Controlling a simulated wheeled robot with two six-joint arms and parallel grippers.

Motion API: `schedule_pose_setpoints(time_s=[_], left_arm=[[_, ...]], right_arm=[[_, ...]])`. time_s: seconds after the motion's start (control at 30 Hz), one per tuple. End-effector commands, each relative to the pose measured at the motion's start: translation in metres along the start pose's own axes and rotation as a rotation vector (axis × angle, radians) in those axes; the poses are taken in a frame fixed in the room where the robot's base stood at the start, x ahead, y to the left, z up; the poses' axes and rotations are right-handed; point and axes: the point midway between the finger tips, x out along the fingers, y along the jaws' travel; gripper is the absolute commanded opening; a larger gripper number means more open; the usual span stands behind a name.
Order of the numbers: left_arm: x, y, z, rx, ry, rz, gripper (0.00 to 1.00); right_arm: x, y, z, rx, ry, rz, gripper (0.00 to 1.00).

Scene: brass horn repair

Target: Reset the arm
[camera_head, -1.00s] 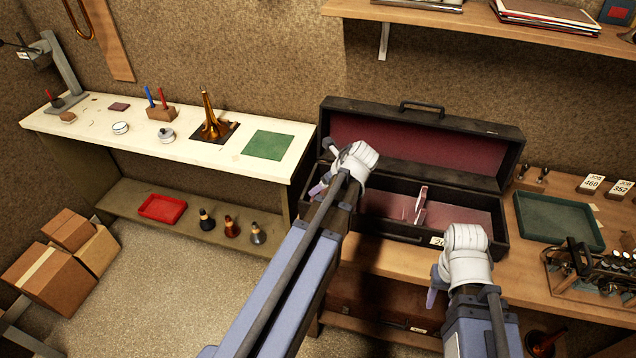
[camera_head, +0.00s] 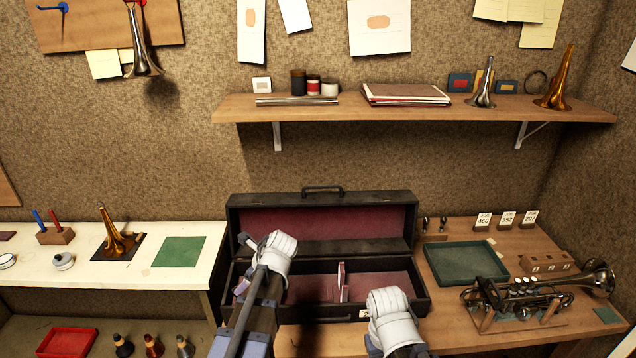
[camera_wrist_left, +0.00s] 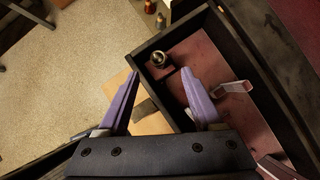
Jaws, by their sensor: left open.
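My left arm reaches over the left end of the open black case (camera_head: 323,217). My left gripper (camera_wrist_left: 160,75) is open and empty in the left wrist view, its purple fingers spread across the case's wall. In the head view the left gripper (camera_head: 241,287) is mostly hidden by its own wrist. My right wrist is at the case's front right corner; its fingers are largely hidden, so I cannot tell their state.
The case holds a small silver round piece (camera_wrist_left: 159,59) and a pale upright piece (camera_head: 342,282). A white bench (camera_head: 170,222) stands left. A shelf (camera_head: 420,107) hangs above.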

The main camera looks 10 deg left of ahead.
Motion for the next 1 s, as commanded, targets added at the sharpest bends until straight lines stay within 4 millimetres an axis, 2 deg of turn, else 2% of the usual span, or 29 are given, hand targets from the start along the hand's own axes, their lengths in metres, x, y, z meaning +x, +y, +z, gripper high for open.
schedule_pose_setpoints(time_s=[0.07, 0.17, 0.4, 0.6, 0.7, 0.8, 1.0], left_arm=[[-0.003, 0.001, -0.011, -0.044, 0.016, -0.004, 0.67], [-0.012, 0.002, -0.041, -0.18, 0.063, -0.008, 0.67], [-0.048, 0.019, -0.142, -0.694, 0.235, 0.064, 0.67], [-0.079, 0.044, -0.216, -1.091, 0.333, 0.213, 0.67], [-0.092, 0.057, -0.243, -1.244, 0.352, 0.292, 0.67], [-0.101, 0.068, -0.262, -1.356, 0.358, 0.357, 0.67], [-0.11, 0.077, -0.278, -1.461, 0.355, 0.42, 0.67]], right_arm=[[0.002, 0.0, 0.0, 0.0, 0.0, 0.0, 0.5], [0.005, -0.001, 0.0, 0.0, 0.0, 0.0, 0.5], [0.016, -0.002, -0.001, 0.001, 0.0, 0.0, 0.5], [0.023, -0.002, -0.001, 0.001, 0.0, 0.0, 0.5], [0.026, -0.003, -0.002, 0.001, 0.0, 0.0, 0.5], [0.028, -0.003, -0.002, 0.001, 0.0, 0.0, 0.5], [0.029, -0.003, -0.002, 0.001, 0.0, 0.0, 0.5]])
